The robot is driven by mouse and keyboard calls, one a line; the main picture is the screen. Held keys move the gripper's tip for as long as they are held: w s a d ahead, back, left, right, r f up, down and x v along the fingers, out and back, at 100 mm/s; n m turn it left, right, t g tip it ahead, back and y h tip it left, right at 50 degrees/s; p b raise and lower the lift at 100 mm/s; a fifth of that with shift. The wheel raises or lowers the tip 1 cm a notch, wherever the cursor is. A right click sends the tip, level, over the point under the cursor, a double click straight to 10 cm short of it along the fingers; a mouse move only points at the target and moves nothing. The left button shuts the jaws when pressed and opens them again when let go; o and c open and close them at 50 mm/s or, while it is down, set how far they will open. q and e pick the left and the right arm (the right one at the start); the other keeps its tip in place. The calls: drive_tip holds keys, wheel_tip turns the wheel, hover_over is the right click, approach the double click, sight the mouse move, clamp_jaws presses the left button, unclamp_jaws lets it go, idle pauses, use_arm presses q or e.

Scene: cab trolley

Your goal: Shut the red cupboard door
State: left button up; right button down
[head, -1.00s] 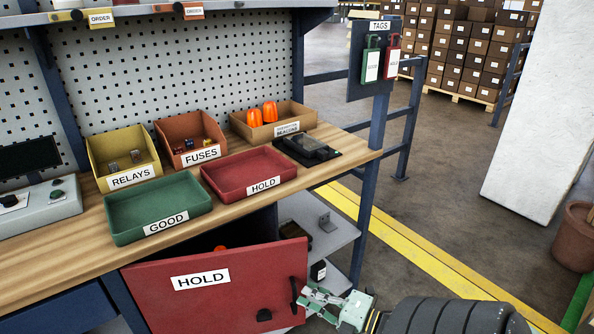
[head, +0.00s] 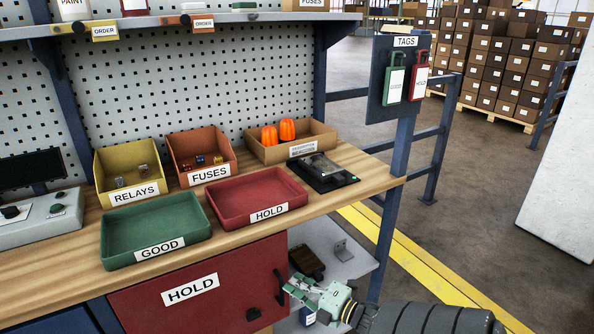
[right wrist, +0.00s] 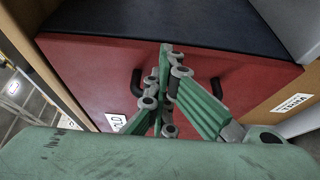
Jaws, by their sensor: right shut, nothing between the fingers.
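The red cupboard door (head: 225,283) with a HOLD label sits under the workbench in the head view. Its top edge runs along the bench front and no gap shows there, so it looks shut or nearly so. A black handle (head: 280,287) is at its right edge. My right gripper (head: 286,288) is shut and empty, its fingertips at the door's right edge by the handle; I cannot tell if they touch. In the right wrist view, the shut fingers (right wrist: 166,58) point at the red door (right wrist: 80,78), with dark handles on both sides. My left gripper is not in view.
An open shelf (head: 335,262) with small parts lies right of the door. On the bench (head: 75,265) stand a green GOOD tray (head: 107,245), a red HOLD tray (head: 213,212) and several parts bins. A blue bench leg (head: 383,250) stands right of my gripper.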

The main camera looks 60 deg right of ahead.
drive_tip(key=shift+w+d+r, duration=0.6)
drive_tip(key=shift+w+r, duration=0.15)
drive_tip(key=shift+r, duration=0.1)
drive_tip(key=shift+f, duration=0.25)
drive_tip(key=s+a+f, duration=0.1)
drive_tip(key=s, duration=1.2)
drive_tip(key=shift+s+a, duration=0.2)
drive_tip(key=shift+f, duration=0.1)
